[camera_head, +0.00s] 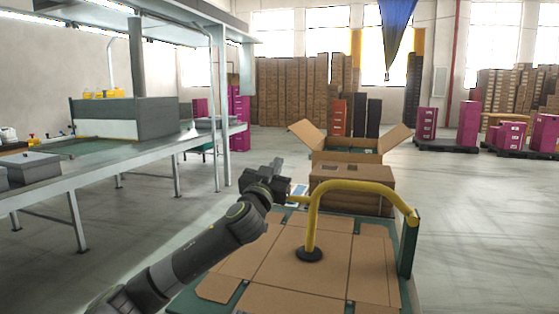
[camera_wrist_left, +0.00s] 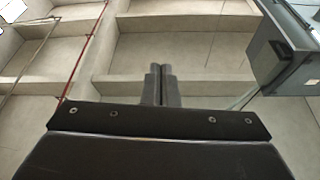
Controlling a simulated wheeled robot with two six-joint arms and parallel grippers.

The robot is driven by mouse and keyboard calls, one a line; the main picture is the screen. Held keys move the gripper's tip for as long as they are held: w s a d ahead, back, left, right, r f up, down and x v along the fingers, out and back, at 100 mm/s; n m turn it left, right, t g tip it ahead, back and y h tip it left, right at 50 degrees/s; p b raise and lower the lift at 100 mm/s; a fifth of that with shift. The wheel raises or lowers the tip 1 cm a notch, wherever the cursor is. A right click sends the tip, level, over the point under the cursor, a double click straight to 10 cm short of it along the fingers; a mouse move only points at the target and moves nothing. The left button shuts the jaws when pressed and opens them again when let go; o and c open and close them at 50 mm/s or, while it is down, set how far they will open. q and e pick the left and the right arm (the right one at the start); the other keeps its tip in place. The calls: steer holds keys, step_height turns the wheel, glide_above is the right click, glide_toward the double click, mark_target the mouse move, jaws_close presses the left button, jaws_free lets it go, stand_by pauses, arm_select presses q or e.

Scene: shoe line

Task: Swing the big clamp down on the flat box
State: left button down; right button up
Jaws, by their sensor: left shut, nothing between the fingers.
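The big clamp (camera_head: 354,186) is a yellow bent tube hinged on a green post at the right edge of the green table (camera_head: 409,240). Its round black foot (camera_head: 309,254) is down on the flat box (camera_head: 283,256), an unfolded brown cardboard sheet lying on the table. My left gripper (camera_head: 290,194) is in the head view, to the left of the clamp's bend and above the far part of the table. Its fingers are shut and empty in the left wrist view (camera_wrist_left: 162,85). My right gripper is not in view.
A closed brown carton (camera_head: 352,184) lies behind the clamp, with an open carton (camera_head: 345,143) beyond it. A long metal workbench (camera_head: 130,158) stands on the left. Stacked boxes line the back wall.

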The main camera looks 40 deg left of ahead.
arm_select(q)
steer(key=shift+s+d+f, duration=0.3)
steer(key=shift+s+d, duration=0.05)
steer(key=shift+s, duration=0.25)
